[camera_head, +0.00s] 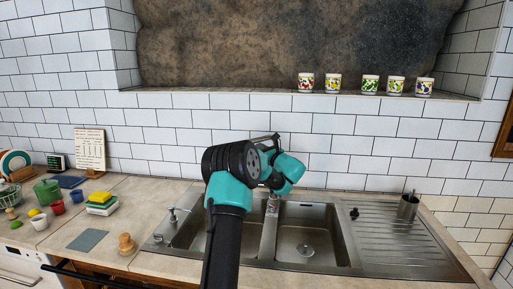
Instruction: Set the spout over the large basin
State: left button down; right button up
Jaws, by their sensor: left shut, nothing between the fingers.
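The steel sink has a left basin (190,232) and a right basin (310,236), with a divider between them. My arm covers much of the left basin, so I cannot tell surely which is larger. A short piece of the faucet (272,204) shows at the back of the sink, by the divider. Its upper part and spout are hidden behind my arm, so I cannot tell where the spout points. My left gripper (270,181) is shut and empty, in front of or beside the faucet. I cannot tell whether it touches it. My right gripper is out of view.
A steel cup (408,206) with utensils stands on the drainboard (395,240) at right. A soap dispenser (173,214) stands at the sink's left. A green pot (47,192), cups and sponges (101,204) crowd the left counter. Several patterned cups line the ledge (230,100).

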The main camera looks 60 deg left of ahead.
pick_arm(q)
jog(key=s+v, duration=0.2)
jog(key=v, duration=0.9)
jog(key=shift+w+d, duration=0.25)
jog(key=shift+w, duration=0.1)
jog(key=shift+f, duration=0.2)
